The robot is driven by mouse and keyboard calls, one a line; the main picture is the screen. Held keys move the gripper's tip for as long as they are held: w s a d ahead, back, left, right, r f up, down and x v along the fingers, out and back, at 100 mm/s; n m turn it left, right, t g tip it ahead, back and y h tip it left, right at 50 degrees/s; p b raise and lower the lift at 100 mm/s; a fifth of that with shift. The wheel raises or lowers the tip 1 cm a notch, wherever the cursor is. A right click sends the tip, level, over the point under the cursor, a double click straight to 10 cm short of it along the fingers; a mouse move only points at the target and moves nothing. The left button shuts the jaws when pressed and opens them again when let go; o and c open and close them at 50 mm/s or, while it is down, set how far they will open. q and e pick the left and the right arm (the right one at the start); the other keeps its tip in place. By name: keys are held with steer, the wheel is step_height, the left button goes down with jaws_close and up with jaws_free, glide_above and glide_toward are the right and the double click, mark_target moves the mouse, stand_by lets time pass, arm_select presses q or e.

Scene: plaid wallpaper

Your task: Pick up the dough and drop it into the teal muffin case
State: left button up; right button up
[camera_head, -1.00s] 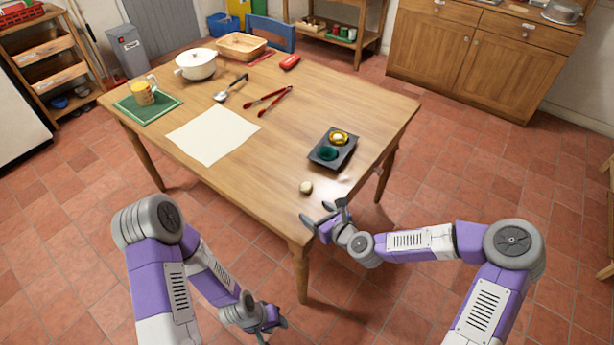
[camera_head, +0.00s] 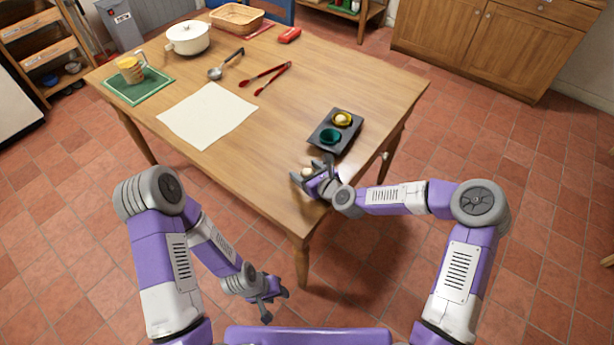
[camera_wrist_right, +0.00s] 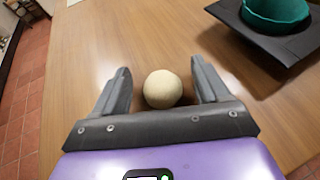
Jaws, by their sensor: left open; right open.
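The dough (camera_head: 307,171) is a small pale ball on the table near its front right corner. In the right wrist view the dough (camera_wrist_right: 162,89) sits between the two fingers of my right gripper (camera_wrist_right: 163,88), with a gap on each side. My right gripper (camera_head: 310,172) is open around it in the head view. The teal muffin case (camera_head: 329,136) sits in the near cup of a dark muffin tin (camera_head: 324,147). The case also shows at the top right of the right wrist view (camera_wrist_right: 277,14). My left gripper (camera_head: 267,300) is open and empty, low in front of the table.
Red tongs (camera_head: 266,77), a ladle (camera_head: 224,66), a white sheet (camera_head: 208,115), a mug on a green mat (camera_head: 152,93) and a white pot (camera_head: 188,40) lie further back. The wooden table between is clear.

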mark_target(307, 171)
steer(key=c, duration=1.1)
step_height(307, 171, up, 10)
steer(key=p, duration=0.3)
